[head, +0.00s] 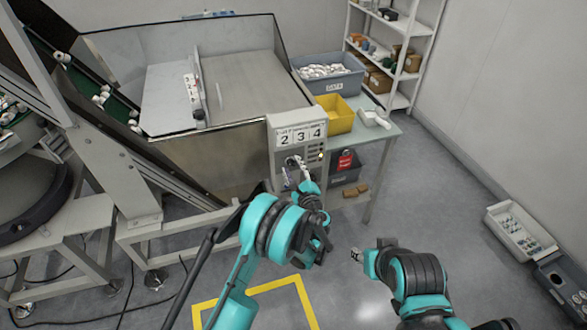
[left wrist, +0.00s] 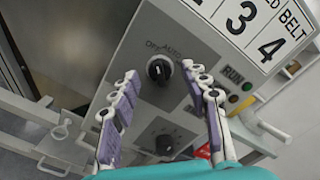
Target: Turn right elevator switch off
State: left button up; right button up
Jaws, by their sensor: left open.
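I cannot tell which setting either knob points to. My left gripper (head: 296,170) is open in front of the box. Its purple-padded fingers (left wrist: 160,76) appear on either side of the upper knob, with nothing between them clearly touched. My right gripper (head: 366,257) is low, away from the box.
A RUN lamp and button (left wrist: 240,90) lie right of the upper knob. A table (head: 378,137) beside the box holds a yellow bin (head: 338,116) and a grey bin (head: 335,76) of white parts. Open floor lies to the right, with a crate (head: 520,232) there.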

pick_arm(q)
jog(key=v, duration=0.7)
jog(key=shift+s, duration=0.25)
